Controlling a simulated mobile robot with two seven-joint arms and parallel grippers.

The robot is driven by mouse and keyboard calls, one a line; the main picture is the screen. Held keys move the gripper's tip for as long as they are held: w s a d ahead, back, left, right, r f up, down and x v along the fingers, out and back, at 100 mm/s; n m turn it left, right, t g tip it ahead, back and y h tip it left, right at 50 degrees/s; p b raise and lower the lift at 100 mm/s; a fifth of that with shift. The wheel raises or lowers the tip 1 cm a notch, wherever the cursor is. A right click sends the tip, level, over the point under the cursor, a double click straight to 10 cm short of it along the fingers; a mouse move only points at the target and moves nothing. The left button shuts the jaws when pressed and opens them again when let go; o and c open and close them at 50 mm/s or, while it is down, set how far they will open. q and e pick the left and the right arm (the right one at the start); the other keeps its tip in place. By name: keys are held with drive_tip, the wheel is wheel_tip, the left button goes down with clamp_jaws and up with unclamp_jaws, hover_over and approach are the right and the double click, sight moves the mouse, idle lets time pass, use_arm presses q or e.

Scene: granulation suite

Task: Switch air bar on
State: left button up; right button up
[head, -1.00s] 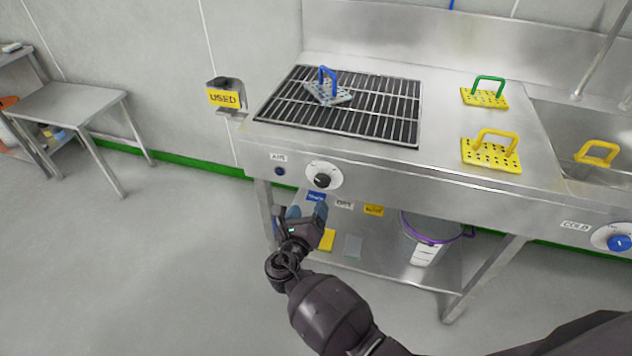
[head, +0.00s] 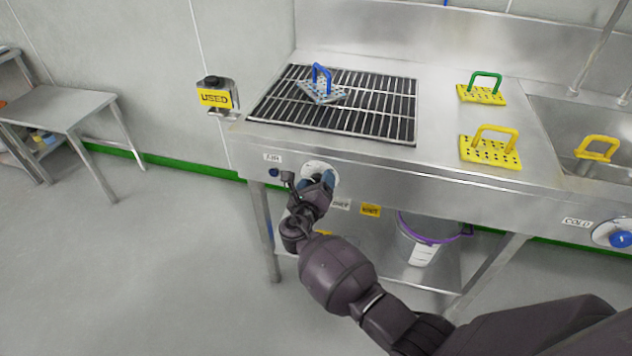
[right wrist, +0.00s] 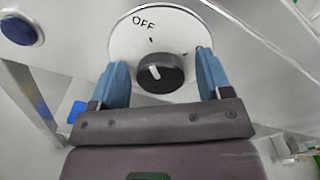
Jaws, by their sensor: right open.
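The air bar's knob is a dark round control (right wrist: 163,76) with a white pointer line, on a white dial plate (right wrist: 140,45) marked OFF. In the right wrist view the pointer is directed roughly up toward the OFF side. In the head view the plate (head: 318,168) shows on the bench front beside the AIR label (head: 272,157), and my gripper mostly hides the knob. My right gripper (head: 316,180) is open, its blue fingers on either side of the knob; it also shows in the right wrist view (right wrist: 162,66). I cannot tell whether they touch it. My left gripper is not in view.
A blue button (head: 273,172) sits left of the dial. Above is a grille (head: 385,108) with a blue-handled perforated plate (head: 323,92). Yellow plates (head: 490,152) stand to the right. A USED holder (head: 213,97) is on the wall. A COLD dial (head: 613,234) is far right.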

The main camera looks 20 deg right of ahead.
drive_tip(key=shift+w+d, duration=0.1)
drive_tip(key=shift+w, duration=0.1)
drive_tip(key=c, duration=0.9)
